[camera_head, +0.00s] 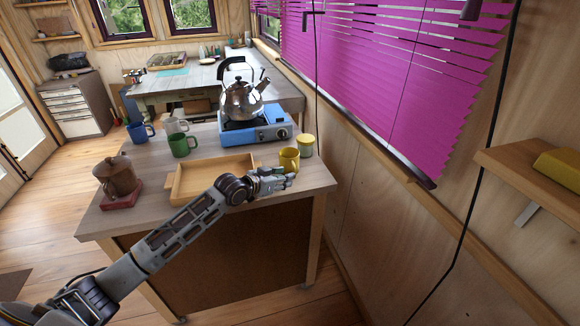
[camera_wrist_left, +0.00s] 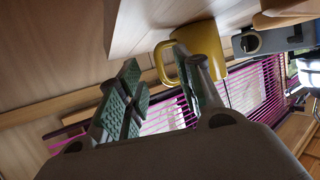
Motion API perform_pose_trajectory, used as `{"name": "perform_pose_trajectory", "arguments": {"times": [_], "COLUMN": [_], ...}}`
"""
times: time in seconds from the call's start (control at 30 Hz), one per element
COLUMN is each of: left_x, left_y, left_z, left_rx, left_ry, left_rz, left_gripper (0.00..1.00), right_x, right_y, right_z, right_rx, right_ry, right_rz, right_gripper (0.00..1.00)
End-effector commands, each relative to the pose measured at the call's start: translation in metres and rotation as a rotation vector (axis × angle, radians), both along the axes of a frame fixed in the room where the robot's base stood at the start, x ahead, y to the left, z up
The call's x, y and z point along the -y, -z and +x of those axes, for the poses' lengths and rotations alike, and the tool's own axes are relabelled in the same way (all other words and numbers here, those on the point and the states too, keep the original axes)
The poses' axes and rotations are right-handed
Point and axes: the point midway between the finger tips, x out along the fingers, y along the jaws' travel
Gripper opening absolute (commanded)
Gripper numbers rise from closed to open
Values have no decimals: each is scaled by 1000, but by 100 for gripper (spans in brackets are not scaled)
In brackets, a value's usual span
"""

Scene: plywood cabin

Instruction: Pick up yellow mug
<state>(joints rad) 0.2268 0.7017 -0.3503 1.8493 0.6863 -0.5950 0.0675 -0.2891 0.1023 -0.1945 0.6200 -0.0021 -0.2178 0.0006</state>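The yellow mug (camera_head: 289,157) stands upright near the right edge of the wooden counter. My left gripper (camera_head: 280,182) is just in front of it, low over the counter. In the left wrist view, the yellow mug (camera_wrist_left: 210,42) is at the top, its handle pointing left. My left gripper (camera_wrist_left: 156,58) is open there, its two padded fingers apart. One finger overlaps the mug, and the handle shows between the fingers. I cannot tell whether they touch it. My right gripper is out of view.
A yellow lidded jar (camera_head: 305,145) stands right behind the mug. A wooden tray (camera_head: 176,187) lies left. A blue stove (camera_head: 262,132) with a kettle (camera_head: 240,100) is behind. Green (camera_head: 180,146), blue (camera_head: 137,134) and white mugs and a brown pot (camera_head: 115,175) stand further left.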

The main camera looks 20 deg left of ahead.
Motion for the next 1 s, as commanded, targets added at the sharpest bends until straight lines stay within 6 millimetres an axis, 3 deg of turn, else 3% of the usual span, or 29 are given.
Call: {"name": "perform_pose_trajectory", "arguments": {"times": [0.53,1.0], "left_x": [18,20], "left_y": [16,18], "left_z": [36,40], "left_rx": [0,0], "left_ry": [0,0], "left_rz": [-1,0], "left_gripper": [35,35], "right_x": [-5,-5], "right_y": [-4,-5], "right_z": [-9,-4], "right_rx": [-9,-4], "right_ry": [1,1], "right_rz": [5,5], "right_gripper": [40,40]}}
